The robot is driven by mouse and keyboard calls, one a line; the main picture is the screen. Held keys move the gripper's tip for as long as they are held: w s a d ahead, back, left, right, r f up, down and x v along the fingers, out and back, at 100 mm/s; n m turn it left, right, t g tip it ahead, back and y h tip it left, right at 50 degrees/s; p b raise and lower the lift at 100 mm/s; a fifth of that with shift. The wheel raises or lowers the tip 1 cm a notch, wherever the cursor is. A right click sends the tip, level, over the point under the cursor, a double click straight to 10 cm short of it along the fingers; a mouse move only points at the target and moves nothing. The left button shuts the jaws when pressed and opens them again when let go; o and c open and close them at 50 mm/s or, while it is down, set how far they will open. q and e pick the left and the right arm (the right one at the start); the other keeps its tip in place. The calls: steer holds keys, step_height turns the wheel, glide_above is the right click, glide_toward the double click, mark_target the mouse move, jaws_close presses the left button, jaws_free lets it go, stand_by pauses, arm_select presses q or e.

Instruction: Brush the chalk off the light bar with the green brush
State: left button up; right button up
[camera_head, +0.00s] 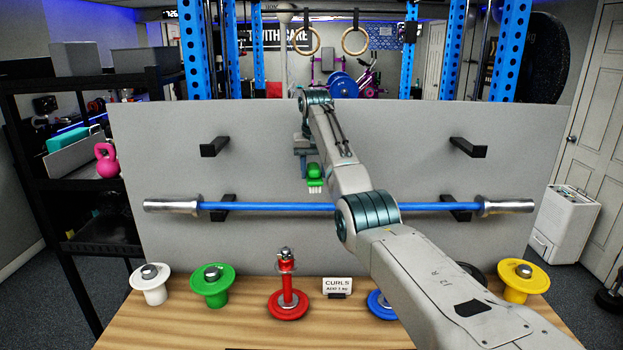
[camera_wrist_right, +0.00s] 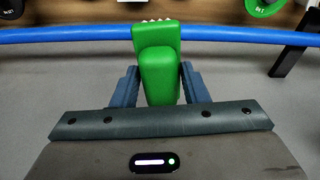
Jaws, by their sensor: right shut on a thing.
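The green brush (camera_head: 314,171) has white bristles pointing down toward the bar in the head view. My right gripper (camera_head: 303,150) is shut on its green handle, and both fingers flank the brush (camera_wrist_right: 158,72) in the right wrist view. The light bar (camera_head: 265,206) is a blue shaft with silver ends, lying level on the lower pair of hooks. The bristle tips show just above the bar in the head view; I cannot tell whether they touch it. The bar (camera_wrist_right: 70,34) passes behind the brush head in the wrist view. No chalk can be made out. My left gripper is out of view.
A grey panel (camera_head: 150,150) stands behind the bar, with empty upper hooks (camera_head: 214,147) (camera_head: 468,147). On the wooden bench (camera_head: 190,325) stand white, green, red, blue and yellow weights and a CURLS sign (camera_head: 337,286). My right arm hides part of the bar and bench.

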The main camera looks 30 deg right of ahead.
steer(key=shift+w+a+r, duration=0.15)
steer(key=shift+r, duration=1.2)
